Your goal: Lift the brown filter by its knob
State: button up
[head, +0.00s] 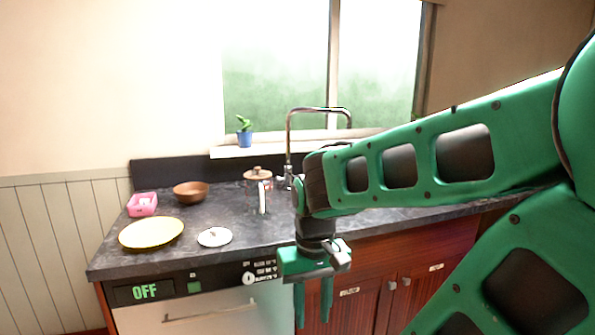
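A glass press pot (251,195) with a pale handle stands upright on the dark counter, left of the tap. The brown filter (257,174) sits on top of it like a lid, with a small knob at its centre. My gripper (313,318) is in front of the counter's front edge, to the right of and lower in the picture than the pot. Its two green fingers point down with a gap between them, and nothing shows in the gap. The lower part of the pot is partly hard to make out.
A white saucer (214,237), yellow plate (150,233), brown bowl (190,191) and pink box (142,204) stand left of the pot on the counter (120,262). The tap (289,140) rises close behind on the right. A blue plant pot (244,138) stands on the sill.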

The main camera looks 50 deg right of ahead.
aim_at(258, 174)
jog(key=z, duration=0.45)
jog(key=i, duration=0.8)
jog(key=z, duration=0.55)
